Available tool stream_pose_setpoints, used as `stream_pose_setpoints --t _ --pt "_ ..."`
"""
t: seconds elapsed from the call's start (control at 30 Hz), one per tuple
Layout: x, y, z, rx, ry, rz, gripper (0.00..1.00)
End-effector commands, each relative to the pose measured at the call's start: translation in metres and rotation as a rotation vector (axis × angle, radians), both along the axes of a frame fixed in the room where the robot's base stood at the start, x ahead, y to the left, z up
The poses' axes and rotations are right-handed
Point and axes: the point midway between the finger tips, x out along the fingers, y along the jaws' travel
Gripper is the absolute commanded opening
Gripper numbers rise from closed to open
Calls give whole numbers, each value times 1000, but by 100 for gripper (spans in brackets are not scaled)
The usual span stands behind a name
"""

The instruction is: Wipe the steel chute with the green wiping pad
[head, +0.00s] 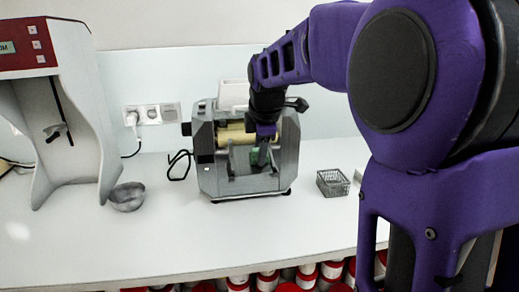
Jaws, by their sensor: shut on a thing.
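The mill (207,150) is a grey metal machine with brass-coloured rollers, standing at the back of the white counter. The steel chute (240,164) slopes at its front, below the rollers. My gripper (262,160) reaches down from above to the chute. It is shut on the green wiping pad (254,156), of which only a small part shows. The pad is at the chute; I cannot tell whether it touches the steel. My gripper and arm hide part of the rollers and the chute's right side.
A small wire basket (333,183) stands to the right of the mill. A metal bowl (127,196) sits at the left beside a white and red machine (62,110). A black cable and wall sockets (152,114) are behind. The front counter is clear.

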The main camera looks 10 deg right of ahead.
Motion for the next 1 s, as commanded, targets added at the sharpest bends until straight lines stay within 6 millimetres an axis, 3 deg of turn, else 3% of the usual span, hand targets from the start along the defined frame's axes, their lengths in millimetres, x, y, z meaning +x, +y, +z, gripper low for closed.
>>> stream_pose_setpoints --t 0.27,0.57,1.0 --pt "-19 0 -11 0 1 0 0" --pt "-19 0 -8 0 2 0 0" --pt "-25 0 32 0 0 0 0"
